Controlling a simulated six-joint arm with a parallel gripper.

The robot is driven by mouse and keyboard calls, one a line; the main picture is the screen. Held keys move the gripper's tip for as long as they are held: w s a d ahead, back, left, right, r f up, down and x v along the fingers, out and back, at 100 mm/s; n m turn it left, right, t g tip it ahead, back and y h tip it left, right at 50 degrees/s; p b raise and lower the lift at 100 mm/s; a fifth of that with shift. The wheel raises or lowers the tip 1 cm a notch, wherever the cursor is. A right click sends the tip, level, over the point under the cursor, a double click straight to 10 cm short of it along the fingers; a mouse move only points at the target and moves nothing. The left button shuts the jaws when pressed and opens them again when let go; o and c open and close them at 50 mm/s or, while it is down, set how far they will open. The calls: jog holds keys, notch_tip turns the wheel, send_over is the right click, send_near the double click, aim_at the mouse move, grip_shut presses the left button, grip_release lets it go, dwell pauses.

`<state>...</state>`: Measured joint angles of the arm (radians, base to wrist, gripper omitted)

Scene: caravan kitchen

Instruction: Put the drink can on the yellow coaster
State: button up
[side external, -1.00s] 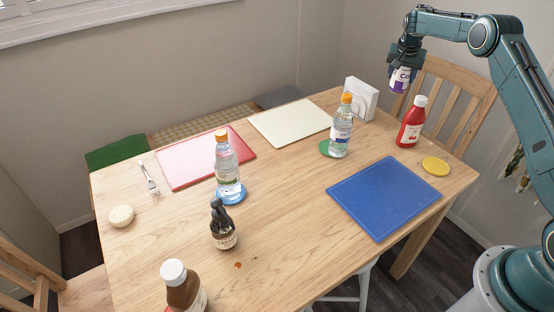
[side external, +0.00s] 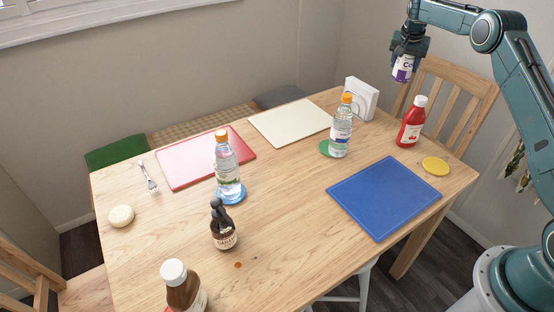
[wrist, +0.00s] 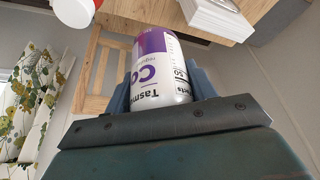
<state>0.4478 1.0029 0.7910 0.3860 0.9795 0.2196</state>
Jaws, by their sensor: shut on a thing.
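The drink can (side external: 402,68), white and purple, is held in my gripper (side external: 407,58) high above the far right part of the table. In the wrist view the can (wrist: 158,72) sits between the two fingers of my gripper (wrist: 160,88), which are shut on it. The yellow coaster (side external: 435,166) lies flat and bare near the table's right edge, below the can and a little to its right in the side view. The coaster does not show in the wrist view.
A red sauce bottle (side external: 411,122) stands just left of the coaster. A napkin holder (side external: 361,98), a water bottle (side external: 341,131) on a green coaster and a blue board (side external: 384,197) are nearby. A wooden chair (side external: 457,98) stands behind the table's right end.

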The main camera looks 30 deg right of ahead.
jog(key=shift+r, duration=0.2)
jog(key=shift+r, duration=3)
jog(key=shift+s+d+m+g+h, duration=0.15)
jog(key=shift+s+m+g+h, duration=0.15)
jog(key=shift+s+m, duration=0.95)
jog(key=s+m+g, duration=0.2)
jog(key=s+m, duration=0.4)
jog(key=s, duration=0.4)
jog(key=m+g+y, duration=0.1)
jog(key=m+g, duration=0.2)
jog(key=m, duration=0.4)
send_over(436, 165)
notch_tip(436, 165, down, 4)
jog(key=f, duration=0.1)
jog(key=shift+f, duration=0.1)
jog(key=shift+f, duration=0.1)
notch_tip(436, 165, down, 20)
jog(key=shift+d+r, duration=0.1)
